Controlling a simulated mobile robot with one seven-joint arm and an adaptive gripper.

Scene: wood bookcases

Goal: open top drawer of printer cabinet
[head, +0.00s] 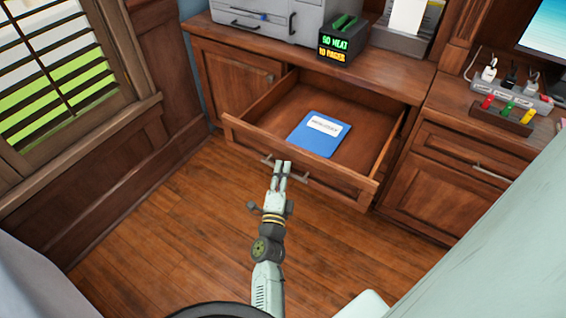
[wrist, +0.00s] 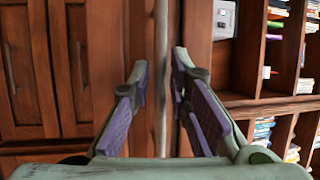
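The printer cabinet's top drawer (head: 365,140) is pulled well out in the head view, with its inside showing. Its grey bar handle (head: 299,176) is on the drawer front. My gripper (head: 281,164) is at the handle, in front of the drawer front. In the wrist view, my gripper's (wrist: 161,72) two purple-padded fingers are apart, with a narrow gap between the tips. A pale upright bar (wrist: 160,35) shows in that gap. Whether the fingers touch the handle is hard to see.
A blue folder (head: 316,145) lies in the drawer. The grey printer (head: 262,18) and a small lit sign box (head: 340,42) stand on the cabinet top. Another cabinet (head: 440,190) is at the right. A window (head: 60,75) is at the left. The wood floor (head: 170,235) is clear.

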